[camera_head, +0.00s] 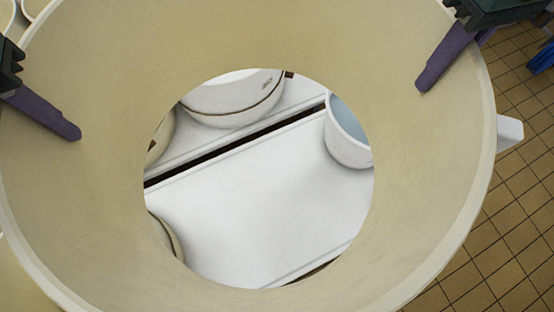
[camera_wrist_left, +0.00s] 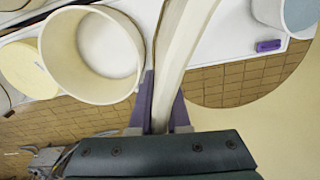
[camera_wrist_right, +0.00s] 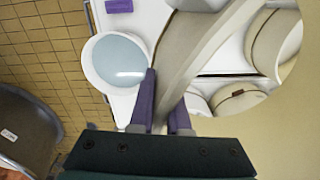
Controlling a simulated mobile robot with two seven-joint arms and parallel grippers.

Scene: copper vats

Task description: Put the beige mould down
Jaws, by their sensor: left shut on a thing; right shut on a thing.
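The beige mould (camera_head: 270,40) is a large, wide ring, open at top and bottom, and fills most of the head view. My left gripper (camera_head: 72,132) is shut on its wall at the left, with one finger showing inside. My right gripper (camera_head: 424,86) is shut on its wall at the upper right, also with one finger inside. The wall runs between the fingers in the left wrist view (camera_wrist_left: 172,60) and the right wrist view (camera_wrist_right: 190,65). Through the opening I see a white tabletop (camera_head: 260,210). The mould's lower rim appears above it; the exact gap is unclear.
A white tub with a bluish inside (camera_head: 345,140) stands at the right of the tabletop. A white rounded vessel (camera_head: 235,100) stands behind a dark gap. Another beige mould (camera_wrist_left: 60,50) and a purple block (camera_wrist_left: 268,46) are nearby. The tabletop's middle is clear.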

